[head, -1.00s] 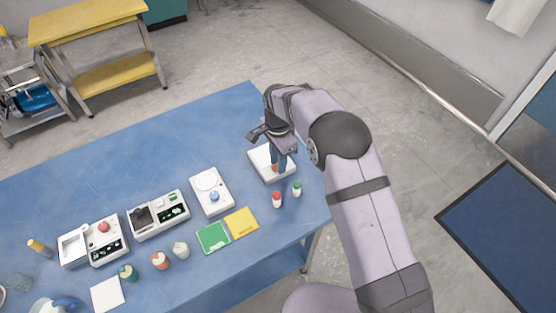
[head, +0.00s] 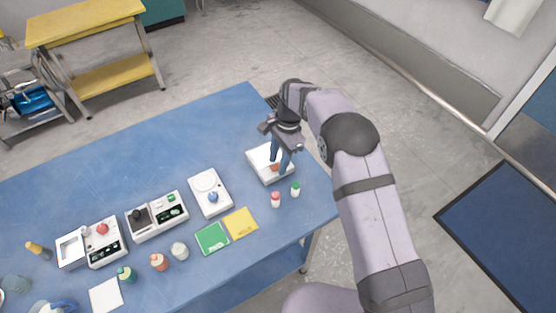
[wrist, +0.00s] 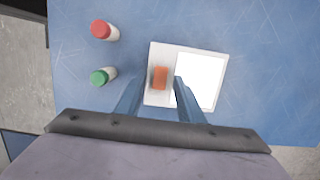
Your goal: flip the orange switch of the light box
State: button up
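The light box (head: 256,166) is a white box at the right end of the blue table. It also shows in the wrist view (wrist: 154,101), with a bright white panel (wrist: 200,82) beside the orange switch (wrist: 159,78). Whether the panel is lit, I cannot tell. My gripper (wrist: 157,82) points down over the box, its two blue fingers apart with nothing held between them. In the wrist view the fingertips lie on either side of the switch, the right one over the panel's edge. Contact with the switch cannot be made out. In the head view the fingers partly hide the switch.
A red-capped bottle (head: 276,199) and a green-capped bottle (head: 295,189) stand close in front of the box. Left of it are a white device with a blue knob (head: 213,197), a yellow pad (head: 240,223) and a green pad (head: 211,238). The table behind is clear.

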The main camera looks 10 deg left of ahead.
jog(key=shift+r, duration=0.1)
notch_tip(320, 180, up, 7)
jog(key=b, duration=0.2)
jog(key=shift+w+d, duration=0.45)
dwell(0.4)
jog(key=s+d+r+n, duration=0.2)
jog(key=s+d, duration=0.1)
jog(key=d, duration=0.5)
jog(key=s+d+r+n, duration=0.1)
jog(key=s+d+n, duration=0.15)
jog(key=d, duration=0.55)
jog(key=s+d+f+n, duration=0.1)
jog(key=s+d+n, duration=0.1)
jog(key=s+d, duration=0.4)
jog(key=s+d+f+n+t+h, duration=0.1)
jog(key=s+d, duration=0.5)
jog(key=s, duration=0.7)
jog(key=shift+f+n, duration=0.3)
jog(key=shift+n, duration=0.45)
